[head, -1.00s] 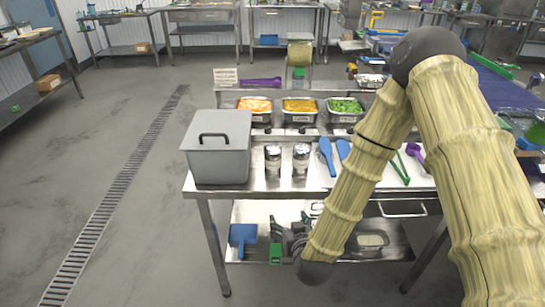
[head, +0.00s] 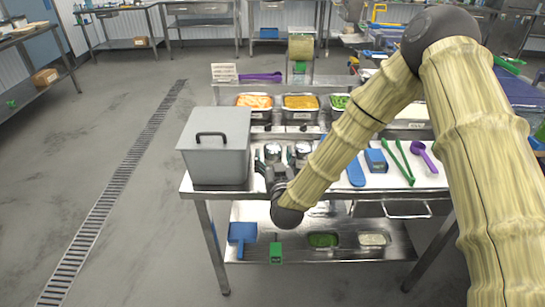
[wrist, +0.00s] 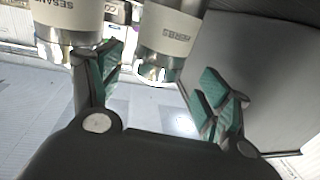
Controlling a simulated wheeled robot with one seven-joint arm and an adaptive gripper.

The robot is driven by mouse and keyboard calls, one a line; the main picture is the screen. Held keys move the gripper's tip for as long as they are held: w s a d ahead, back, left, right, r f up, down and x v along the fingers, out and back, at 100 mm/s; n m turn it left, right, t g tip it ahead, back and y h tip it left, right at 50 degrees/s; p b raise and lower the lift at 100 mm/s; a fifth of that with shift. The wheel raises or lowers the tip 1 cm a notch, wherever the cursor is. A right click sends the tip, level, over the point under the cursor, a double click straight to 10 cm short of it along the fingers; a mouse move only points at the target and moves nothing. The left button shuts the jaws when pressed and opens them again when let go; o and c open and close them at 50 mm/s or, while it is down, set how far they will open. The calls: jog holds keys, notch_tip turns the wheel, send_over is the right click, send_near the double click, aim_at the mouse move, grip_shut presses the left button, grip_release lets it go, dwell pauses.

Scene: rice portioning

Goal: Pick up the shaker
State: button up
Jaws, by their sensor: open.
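Two shakers stand side by side on the steel table, just right of the grey lidded box. The wrist view shows their labels: one reads HERBS (wrist: 166,30), the other starts with SESA (wrist: 68,22). In the head view the herbs shaker (head: 272,151) is nearer the box and the sesame shaker (head: 302,150) is to its right. My gripper (head: 270,171) is open and empty in front of them. In the wrist view the herbs shaker lies in line with the gap between my green-padded fingers (wrist: 158,92). One finger overlaps the sesame shaker's edge; contact cannot be told.
The grey box (head: 215,160) is close beside one finger. Blue, green and purple utensils (head: 400,160) lie to the right. Food trays (head: 300,115) stand behind. My arm hides part of the tabletop. A lower shelf holds a blue scoop (head: 242,235) and small containers.

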aim_at(273, 148)
jog(key=w, duration=0.1)
jog(key=w+p, duration=0.1)
jog(key=w, duration=0.1)
jog(key=shift+w+r, duration=0.2)
jog(key=shift+w, duration=0.05)
jog(key=shift+w+a+f+p, duration=0.15)
jog(key=shift+w+p, duration=0.2)
jog(key=shift+w, duration=0.2)
jog(key=c, duration=1.2)
